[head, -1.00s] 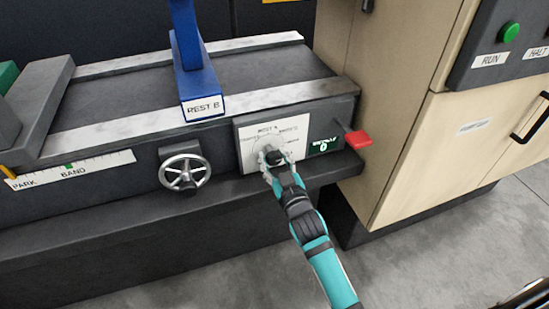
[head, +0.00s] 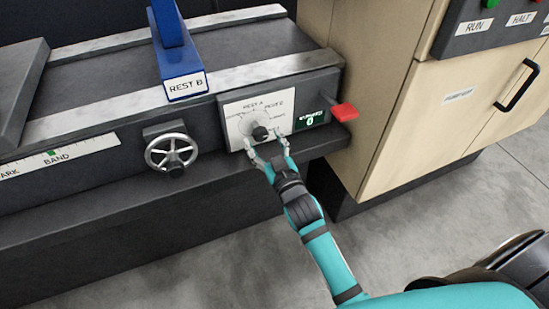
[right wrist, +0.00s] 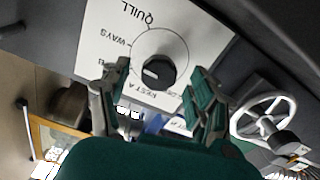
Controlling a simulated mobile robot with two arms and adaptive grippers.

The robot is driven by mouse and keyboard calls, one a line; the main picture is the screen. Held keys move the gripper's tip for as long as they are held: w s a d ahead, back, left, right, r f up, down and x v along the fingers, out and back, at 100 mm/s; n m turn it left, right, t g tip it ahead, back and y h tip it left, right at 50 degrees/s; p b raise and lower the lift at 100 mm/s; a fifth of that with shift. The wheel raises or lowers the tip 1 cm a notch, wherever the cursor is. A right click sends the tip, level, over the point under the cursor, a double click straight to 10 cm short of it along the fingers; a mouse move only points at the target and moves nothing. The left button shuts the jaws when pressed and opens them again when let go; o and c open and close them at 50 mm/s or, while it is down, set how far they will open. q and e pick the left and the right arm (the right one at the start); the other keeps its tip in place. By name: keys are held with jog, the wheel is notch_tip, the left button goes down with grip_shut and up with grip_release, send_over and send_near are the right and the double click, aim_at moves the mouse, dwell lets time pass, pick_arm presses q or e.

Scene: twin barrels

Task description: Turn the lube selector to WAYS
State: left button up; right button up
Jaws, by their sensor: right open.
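The lube selector is a dark round knob (head: 260,133) on a white labelled plate (head: 232,108) on the front of the machine bed. QUILL (right wrist: 136,12) and REST A (right wrist: 154,90) are also readable. My right gripper (head: 264,144) is open, its fingers spread just short of the knob, apart from it. The right wrist view shows its fingers (right wrist: 157,78) on either side. My left gripper is not in view.
A spoked handwheel (head: 171,152) is left of the plate. A small green display (head: 310,119) and a red paddle (head: 344,111) are to its right. The blue REST B post (head: 184,82) stands above. A beige cabinet (head: 400,120) stands at right.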

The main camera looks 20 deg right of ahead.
jog(key=s, duration=0.9)
jog(key=shift+s+d, duration=0.15)
